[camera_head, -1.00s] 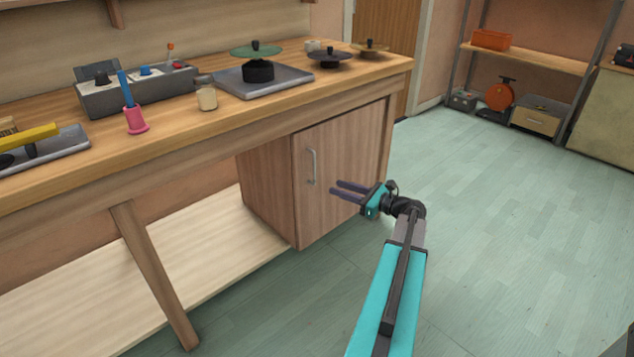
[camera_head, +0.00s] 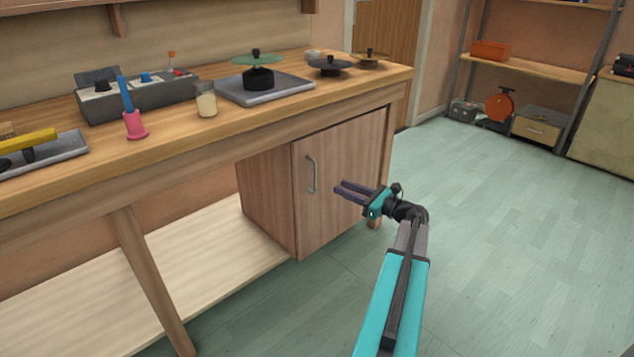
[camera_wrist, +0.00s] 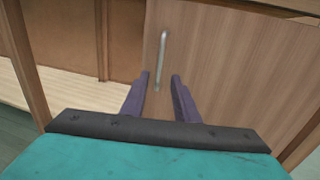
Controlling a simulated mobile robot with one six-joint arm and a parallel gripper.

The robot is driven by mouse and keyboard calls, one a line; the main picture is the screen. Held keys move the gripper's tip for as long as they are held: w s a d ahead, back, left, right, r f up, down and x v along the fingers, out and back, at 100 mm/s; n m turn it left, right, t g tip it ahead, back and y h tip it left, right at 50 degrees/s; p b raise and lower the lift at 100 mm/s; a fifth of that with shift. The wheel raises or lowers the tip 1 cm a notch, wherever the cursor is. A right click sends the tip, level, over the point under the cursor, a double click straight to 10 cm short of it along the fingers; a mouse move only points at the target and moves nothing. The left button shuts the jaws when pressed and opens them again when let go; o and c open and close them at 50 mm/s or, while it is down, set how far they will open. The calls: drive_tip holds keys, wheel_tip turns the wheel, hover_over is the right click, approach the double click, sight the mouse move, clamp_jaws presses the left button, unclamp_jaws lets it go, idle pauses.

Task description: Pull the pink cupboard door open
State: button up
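The cupboard door (camera_head: 337,185) under the bench looks pinkish-brown wood and is shut. It carries an upright grey metal handle (camera_head: 312,174) near its left edge. In the wrist view the door (camera_wrist: 225,60) fills the upper right, and the handle (camera_wrist: 162,60) stands ahead, roughly in line with the gap between the fingers. My gripper (camera_head: 340,190) is in front of the door, to the right of the handle in the head view. Its two dark purple fingers are apart with nothing between them. It also shows open in the wrist view (camera_wrist: 160,82), apart from the handle.
The wooden bench top (camera_head: 175,135) above the cupboard holds a pink holder (camera_head: 135,125), a jar (camera_head: 206,103) and a grey tray (camera_head: 285,88). A bench leg (camera_head: 148,275) and low shelf (camera_head: 215,275) are left. Green floor (camera_head: 500,230) to the right is clear.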

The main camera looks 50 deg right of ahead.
drive_tip(key=w+a+b, duration=0.1)
drive_tip(key=w+b, duration=0.1)
drive_tip(key=w, duration=0.9)
drive_tip(key=shift+a+b, duration=0.15)
drive_tip(key=shift+b, duration=0.2)
